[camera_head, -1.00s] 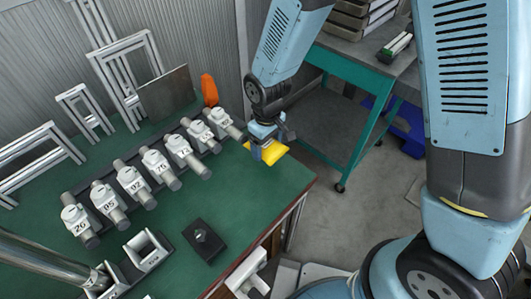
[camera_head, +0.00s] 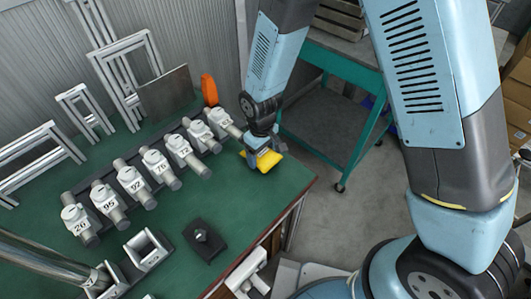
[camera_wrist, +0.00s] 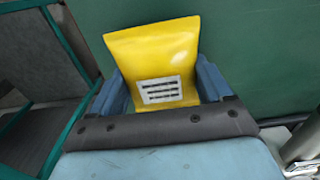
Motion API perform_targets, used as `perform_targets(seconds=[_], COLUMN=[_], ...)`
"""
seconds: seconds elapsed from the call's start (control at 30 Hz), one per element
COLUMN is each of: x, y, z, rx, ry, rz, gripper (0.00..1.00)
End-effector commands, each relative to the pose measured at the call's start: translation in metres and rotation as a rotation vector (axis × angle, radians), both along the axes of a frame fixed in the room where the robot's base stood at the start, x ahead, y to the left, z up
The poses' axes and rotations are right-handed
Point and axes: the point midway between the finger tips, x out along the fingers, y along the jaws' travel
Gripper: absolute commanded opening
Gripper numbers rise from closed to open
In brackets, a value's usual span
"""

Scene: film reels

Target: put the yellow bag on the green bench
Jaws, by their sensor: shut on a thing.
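The yellow bag (camera_head: 264,160) is at the right part of the green bench (camera_head: 255,209), near its right edge. In the wrist view the yellow bag (camera_wrist: 155,52) carries a white label with dark lines and stands between the blue fingers. My gripper (camera_head: 262,153) is shut on the bag. The wrist view also shows my gripper (camera_wrist: 165,88) with a finger on each side of the bag and green bench top (camera_wrist: 262,45) behind it. Whether the bag's underside touches the bench is hard to tell.
Several numbered white-grey fittings (camera_head: 130,180) stand in a row left of the bag. An orange object (camera_head: 209,90) stands behind it. A black block (camera_head: 204,240) lies toward the front. A teal-framed cart (camera_head: 345,68) stands right of the bench. Bench top between bag and block is clear.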

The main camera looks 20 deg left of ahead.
Motion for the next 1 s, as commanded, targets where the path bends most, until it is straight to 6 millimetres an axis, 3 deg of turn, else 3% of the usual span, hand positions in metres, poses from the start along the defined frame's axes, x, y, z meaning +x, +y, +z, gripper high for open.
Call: perform_targets(seconds=[0.03, 0.07, 0.27, 0.67, 1.0], x=[0.000, 0.000, 0.000, 0.001, 0.001], y=[0.000, 0.000, 0.000, 0.000, 0.000], z=[-0.001, -0.001, -0.001, 0.008, 0.059], rx=[-0.001, -0.001, 0.000, 0.003, 0.004], ry=[0.000, 0.000, 0.000, -0.001, -0.002], rz=[0.000, 0.000, 0.000, -0.001, -0.001], gripper=[0.42, 0.81, 1.00, 1.00, 1.00])
